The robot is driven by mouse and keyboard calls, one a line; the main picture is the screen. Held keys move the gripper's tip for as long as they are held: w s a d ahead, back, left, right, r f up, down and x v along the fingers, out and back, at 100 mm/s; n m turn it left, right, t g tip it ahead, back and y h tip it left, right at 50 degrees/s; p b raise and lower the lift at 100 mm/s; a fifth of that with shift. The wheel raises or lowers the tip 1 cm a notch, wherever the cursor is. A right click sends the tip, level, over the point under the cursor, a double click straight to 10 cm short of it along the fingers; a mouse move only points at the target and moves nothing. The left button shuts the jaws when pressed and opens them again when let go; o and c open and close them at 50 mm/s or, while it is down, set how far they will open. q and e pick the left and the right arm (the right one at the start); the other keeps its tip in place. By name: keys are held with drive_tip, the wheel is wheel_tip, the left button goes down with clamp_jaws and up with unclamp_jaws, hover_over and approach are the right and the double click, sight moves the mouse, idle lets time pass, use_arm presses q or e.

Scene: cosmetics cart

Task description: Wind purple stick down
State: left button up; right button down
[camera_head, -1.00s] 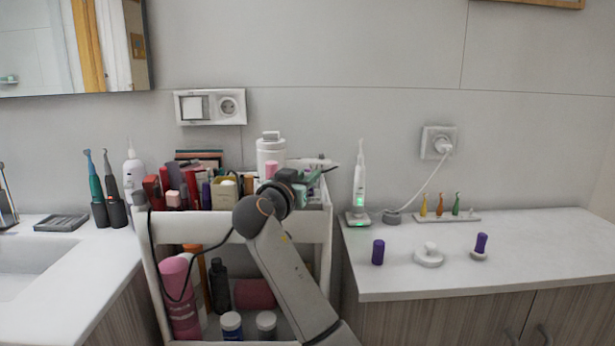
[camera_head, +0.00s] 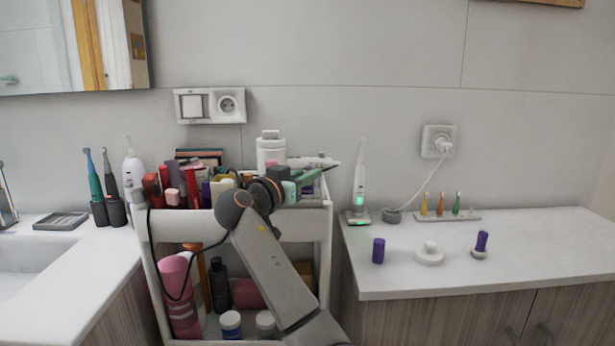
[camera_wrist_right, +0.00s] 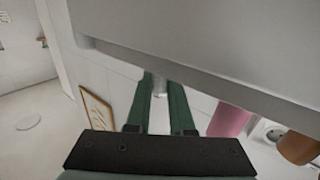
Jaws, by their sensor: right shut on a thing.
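A purple stick (camera_head: 481,241) stands slightly tilted in a small pale base on the right counter. A dark purple cylinder (camera_head: 378,251) stands upright nearer the counter's left end. My right gripper (camera_head: 314,180), with green fingers, is over the top of the cart at its right side, apart from both purple things. In the right wrist view its fingers (camera_wrist_right: 162,88) are shut on a small pale thing (camera_wrist_right: 160,90), mostly hidden between them; I cannot tell what it is. My left gripper is not in view.
The cart (camera_head: 319,228) has a crowded top with bottles and tubes; a white pointed device (camera_head: 314,162) lies just behind my right gripper. A white knobbed disc (camera_head: 430,255), a charging toothbrush (camera_head: 360,190) and a rack of coloured heads (camera_head: 446,217) occupy the right counter. Its right end is clear.

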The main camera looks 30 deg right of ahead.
drive_tip(key=shift+m+g+h, duration=0.6)
drive_tip(key=shift+m+g, duration=0.6)
drive_tip(key=shift+g, duration=0.6)
drive_tip(key=shift+r+g, duration=0.1)
drive_tip(key=shift+g, duration=0.2)
drive_tip(key=shift+m+g+p, duration=0.45)
drive_tip(key=shift+m+g, duration=0.15)
drive_tip(key=shift+g, duration=0.1)
drive_tip(key=shift+m+g, duration=0.3)
drive_tip(key=shift+g, duration=0.1)
drive_tip(key=c, duration=0.8)
unclamp_jaws()
drive_tip(key=shift+o, duration=0.2)
drive_tip(key=shift+f+n+t, duration=0.2)
drive_tip(key=shift+n+t, duration=0.2)
drive_tip(key=shift+t, duration=0.2)
drive_tip(key=shift+n+t+b, duration=0.35)
drive_tip(key=shift+n+t, duration=0.05)
drive_tip(key=shift+t, duration=0.2)
